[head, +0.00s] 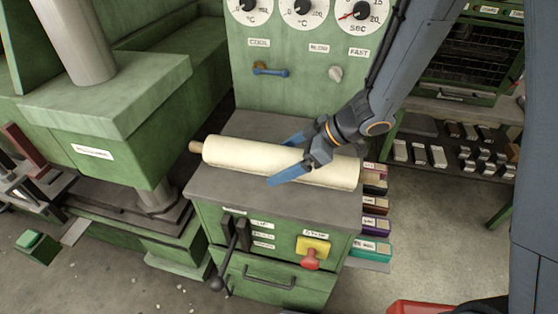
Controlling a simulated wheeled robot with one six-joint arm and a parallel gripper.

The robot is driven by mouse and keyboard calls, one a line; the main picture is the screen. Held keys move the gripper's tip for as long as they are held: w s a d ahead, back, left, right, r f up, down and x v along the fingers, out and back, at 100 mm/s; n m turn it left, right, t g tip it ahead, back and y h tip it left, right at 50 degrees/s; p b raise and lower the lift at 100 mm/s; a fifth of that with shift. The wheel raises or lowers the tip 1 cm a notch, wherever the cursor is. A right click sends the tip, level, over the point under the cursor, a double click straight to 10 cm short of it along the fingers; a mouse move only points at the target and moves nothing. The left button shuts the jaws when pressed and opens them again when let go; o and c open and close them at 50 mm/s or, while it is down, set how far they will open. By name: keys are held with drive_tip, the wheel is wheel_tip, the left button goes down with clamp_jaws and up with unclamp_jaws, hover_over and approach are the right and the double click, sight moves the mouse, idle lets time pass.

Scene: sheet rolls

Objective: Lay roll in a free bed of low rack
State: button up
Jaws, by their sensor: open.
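A cream roll (240,156) with a brown core end (195,147) lies on its side on the grey top (230,188) of a green machine cabinet, in the middle of the head view. My gripper (276,162) is over the roll with its blue fingers spread apart. One finger is on the far side of the roll and the other is over its near side. I cannot tell whether either finger touches it. The gripper's wrist hides part of the roll's right half. I cannot make out a low rack with beds in this view.
A green press (115,120) stands to the left. A red knob (311,258) is on the cabinet front. Shelves with metal blocks (437,156) are at right.

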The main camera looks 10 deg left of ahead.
drive_tip(key=shift+c, duration=0.3)
drive_tip(key=c, duration=2.1)
drive_tip(key=shift+w+r, duration=0.1)
drive_tip(key=shift+r, duration=0.05)
